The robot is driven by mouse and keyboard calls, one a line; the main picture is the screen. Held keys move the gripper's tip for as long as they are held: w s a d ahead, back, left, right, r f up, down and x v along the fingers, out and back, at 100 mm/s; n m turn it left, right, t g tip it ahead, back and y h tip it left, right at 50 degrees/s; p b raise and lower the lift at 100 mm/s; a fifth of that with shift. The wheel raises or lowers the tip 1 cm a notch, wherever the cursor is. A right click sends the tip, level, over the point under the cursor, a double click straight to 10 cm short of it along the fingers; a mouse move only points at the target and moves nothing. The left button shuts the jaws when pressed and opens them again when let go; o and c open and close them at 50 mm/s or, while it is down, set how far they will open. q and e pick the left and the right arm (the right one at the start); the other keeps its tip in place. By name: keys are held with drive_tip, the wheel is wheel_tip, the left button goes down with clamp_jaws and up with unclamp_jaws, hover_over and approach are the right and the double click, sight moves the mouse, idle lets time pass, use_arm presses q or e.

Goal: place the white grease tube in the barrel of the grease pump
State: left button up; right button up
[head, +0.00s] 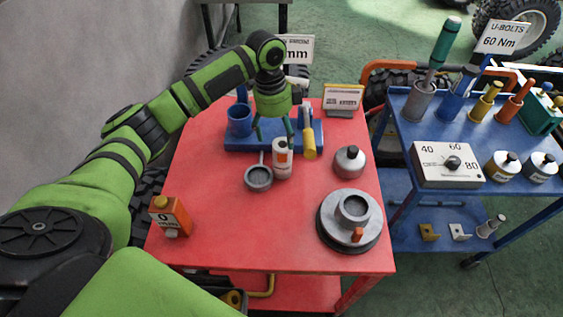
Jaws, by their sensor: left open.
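The white grease tube (283,166), with an orange mark on its side, stands upright on the red table just in front of a blue base. The blue base (235,146) appears to be the grease pump's. It carries a blue open-topped cup (240,122), probably the barrel, at its left and a yellow-ended lever (309,146) at its right. My left gripper (274,136) points down with its fingers apart, over the blue base and close to the tube's top. I cannot tell whether a finger touches the tube. It hides the middle of the base. My right gripper is not in view.
A grey ladle-like cup (259,177) sits left of the tube. A grey flask (349,161) and a round grey fixture (347,232) stand to the right. An orange box (171,216) is front left. The red table's (255,235) front middle is clear. A blue cart stands right.

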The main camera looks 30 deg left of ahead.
sight(282, 146)
use_arm(q)
drive_tip(key=shift+d+f+p, duration=0.2)
drive_tip(key=shift+f+p, duration=0.25)
drive_tip(key=shift+f, duration=0.4)
drive_tip(key=f, duration=0.2)
drive_tip(key=f+p, duration=0.1)
drive_tip(key=shift+d+f, duration=0.2)
drive_tip(key=shift+d, duration=0.1)
drive_tip(key=shift+f, duration=0.35)
clamp_jaws()
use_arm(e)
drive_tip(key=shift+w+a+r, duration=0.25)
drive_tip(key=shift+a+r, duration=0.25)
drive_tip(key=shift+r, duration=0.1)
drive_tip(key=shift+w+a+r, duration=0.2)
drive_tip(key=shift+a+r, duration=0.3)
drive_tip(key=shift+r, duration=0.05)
